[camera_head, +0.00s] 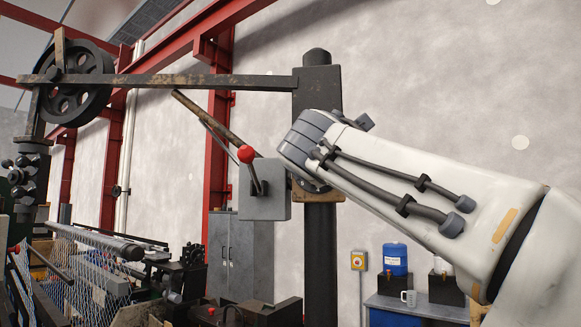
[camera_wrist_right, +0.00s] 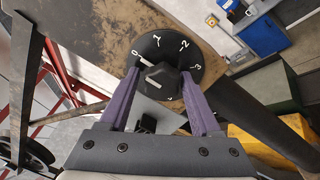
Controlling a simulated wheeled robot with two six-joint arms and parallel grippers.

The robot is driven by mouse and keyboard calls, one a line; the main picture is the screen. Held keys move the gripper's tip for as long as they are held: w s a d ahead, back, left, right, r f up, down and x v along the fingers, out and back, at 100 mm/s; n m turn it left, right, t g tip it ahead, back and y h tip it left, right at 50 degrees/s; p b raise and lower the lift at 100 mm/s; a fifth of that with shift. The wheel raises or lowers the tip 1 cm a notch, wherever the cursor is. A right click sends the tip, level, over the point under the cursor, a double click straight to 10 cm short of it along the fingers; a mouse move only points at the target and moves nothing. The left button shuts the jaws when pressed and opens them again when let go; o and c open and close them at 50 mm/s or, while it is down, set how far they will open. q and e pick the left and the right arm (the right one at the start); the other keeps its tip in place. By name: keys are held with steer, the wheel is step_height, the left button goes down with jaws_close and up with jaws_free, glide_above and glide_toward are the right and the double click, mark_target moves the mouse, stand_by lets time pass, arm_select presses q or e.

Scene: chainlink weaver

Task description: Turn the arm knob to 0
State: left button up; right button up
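The arm knob (camera_wrist_right: 160,81) is a dark hexagonal knob on a round black dial (camera_wrist_right: 190,52) with white numbers 0 to 3. A white mark at the knob's upper left points towards the 0. My right gripper (camera_wrist_right: 160,74) has its purple fingers on both sides of the knob, with the tips close against its sides; I cannot tell whether they press on it. In the head view my right arm comes in from the right and ends at the dark post (camera_head: 320,235), hiding the knob and gripper. My left gripper is not in view.
A long bar (camera_head: 200,81) runs from the post to a spoked wheel (camera_head: 92,85). A grey box (camera_head: 264,205) with a red-balled lever (camera_head: 246,154) sits left of my right wrist. A blue drum (camera_head: 395,260) stands on a bench at lower right.

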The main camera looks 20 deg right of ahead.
steer(key=shift+f, duration=0.1)
steer(key=b+v, duration=0.5)
steer(key=v, duration=0.5)
steer(key=shift+s+a, duration=0.1)
steer(key=shift+s, duration=0.1)
stand_by(0.4)
steer(key=w+a+f+m+g+y+b, duration=0.15)
steer(key=a+f, duration=0.25)
steer(key=f, duration=0.8)
steer(key=a+f+g+y+b, duration=0.2)
steer(key=a+f+g+y, duration=0.15)
steer(key=f, duration=0.75)
steer(key=w+a+f+g+y+b, duration=0.15)
steer(key=a+f, duration=0.25)
steer(key=f, duration=0.8)
steer(key=s+f+m+g+b, duration=0.1)
steer(key=s+f+m+g, duration=0.2)
steer(key=s+f, duration=0.4)
steer(key=s+f+m+g+y+b, duration=0.1)
steer(key=s+f+m+g, duration=0.3)
steer(key=f, duration=1.2)
steer(key=s+f+m+g+b, duration=0.2)
steer(key=s+f+m+g, duration=0.1)
steer(key=s+f, duration=0.8)
steer(key=shift+s+a+f+m+g+b, duration=0.2)
steer(key=shift+s+f+m+g+b, duration=0.15)
steer(key=shift+g, duration=0.2)
